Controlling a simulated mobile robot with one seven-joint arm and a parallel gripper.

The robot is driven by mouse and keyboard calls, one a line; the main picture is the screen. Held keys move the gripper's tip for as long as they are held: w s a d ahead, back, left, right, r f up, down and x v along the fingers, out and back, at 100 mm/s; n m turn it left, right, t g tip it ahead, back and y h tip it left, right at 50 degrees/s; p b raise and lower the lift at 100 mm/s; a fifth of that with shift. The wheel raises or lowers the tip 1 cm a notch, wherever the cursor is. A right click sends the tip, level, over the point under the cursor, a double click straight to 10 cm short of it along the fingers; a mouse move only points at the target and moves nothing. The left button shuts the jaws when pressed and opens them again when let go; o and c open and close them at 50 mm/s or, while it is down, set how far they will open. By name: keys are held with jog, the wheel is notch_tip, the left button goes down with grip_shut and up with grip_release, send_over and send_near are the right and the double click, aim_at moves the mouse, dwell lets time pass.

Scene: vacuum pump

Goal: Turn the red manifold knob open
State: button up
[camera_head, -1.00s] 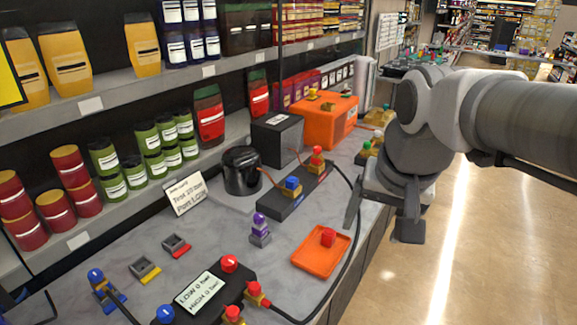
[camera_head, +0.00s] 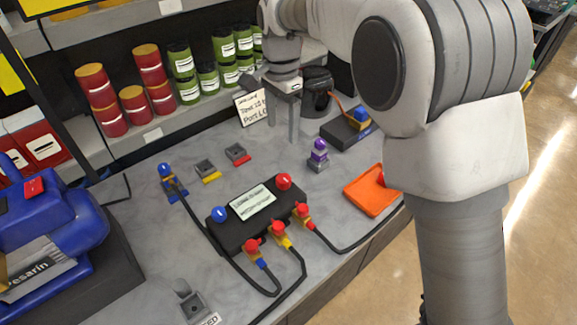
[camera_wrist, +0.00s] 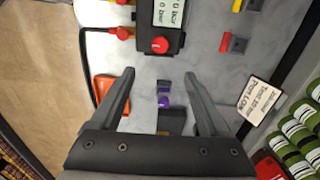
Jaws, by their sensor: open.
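The black manifold (camera_head: 230,233) lies on the grey counter with a pale display on top. Its red knob (camera_head: 283,181) is at the right end and its blue knob (camera_head: 219,214) at the left end. In the wrist view the red knob (camera_wrist: 160,45) is ahead of my fingertips, near the top centre. My gripper (camera_head: 298,125) is open and empty, pointing down above the counter, behind the red knob in the head view. In the wrist view my gripper (camera_wrist: 159,74) has its fingers spread, and nothing touches them.
A purple-knobbed valve (camera_head: 319,155) stands right of the manifold, and between my fingers in the wrist view. An orange tray (camera_head: 368,196) lies further right. Several red-handled hose fittings (camera_head: 302,211) line the manifold's front. A sign (camera_head: 251,106) and a blue pump (camera_head: 50,215) stand nearby.

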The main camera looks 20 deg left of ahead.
aim_at(283, 178)
notch_tip(283, 178, down, 17)
jog(key=shift+f, duration=0.1)
dwell(0.3)
jog(key=shift+c, duration=0.3)
grip_shut()
